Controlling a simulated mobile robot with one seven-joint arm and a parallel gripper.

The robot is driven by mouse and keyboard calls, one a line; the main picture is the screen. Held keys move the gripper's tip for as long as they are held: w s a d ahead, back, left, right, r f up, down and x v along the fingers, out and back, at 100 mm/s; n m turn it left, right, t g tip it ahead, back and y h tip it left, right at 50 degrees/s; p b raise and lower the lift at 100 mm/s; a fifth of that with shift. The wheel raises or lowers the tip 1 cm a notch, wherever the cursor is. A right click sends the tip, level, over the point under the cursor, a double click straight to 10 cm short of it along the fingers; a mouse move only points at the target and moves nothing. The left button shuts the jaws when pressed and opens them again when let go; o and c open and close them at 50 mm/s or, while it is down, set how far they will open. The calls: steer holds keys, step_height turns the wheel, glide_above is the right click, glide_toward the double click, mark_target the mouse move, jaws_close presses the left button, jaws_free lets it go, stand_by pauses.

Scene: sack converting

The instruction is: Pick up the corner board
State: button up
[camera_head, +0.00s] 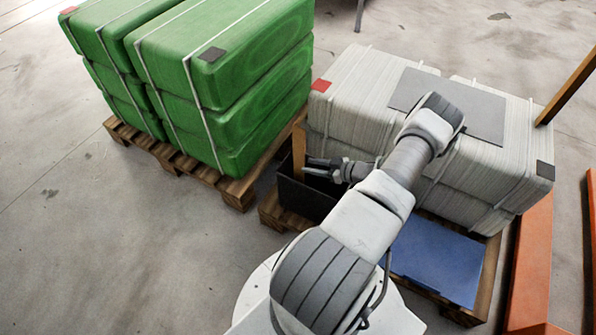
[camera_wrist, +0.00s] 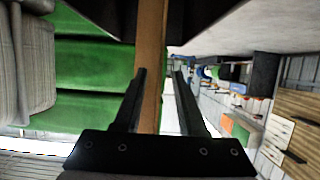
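A tan corner board (camera_head: 299,150) stands upright in a dark bin (camera_head: 303,193) between the two pallets. My gripper (camera_head: 308,167) is at the board, low near the bin's rim, reaching in from the right. In the wrist view the board (camera_wrist: 151,60) runs between the two fingers of my gripper (camera_wrist: 158,75). The fingers are apart, and a narrow gap shows on the right side of the board. I cannot tell whether the left finger touches it. The board's lower end is hidden in the bin.
Green sacks (camera_head: 225,85) are stacked on a pallet at the left. A strapped pale stack (camera_head: 350,100) with a grey sheet (camera_head: 478,112) stands at the right. A blue sheet (camera_head: 437,260) lies in front of it. Another brown board (camera_head: 570,85) leans at the far right.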

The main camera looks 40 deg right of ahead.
steer(key=x, duration=0.3)
steer(key=shift+a+f+b, duration=0.1)
steer(key=shift+f+b, duration=0.2)
steer(key=shift+c, duration=0.2)
jaws_close()
stand_by(1.0)
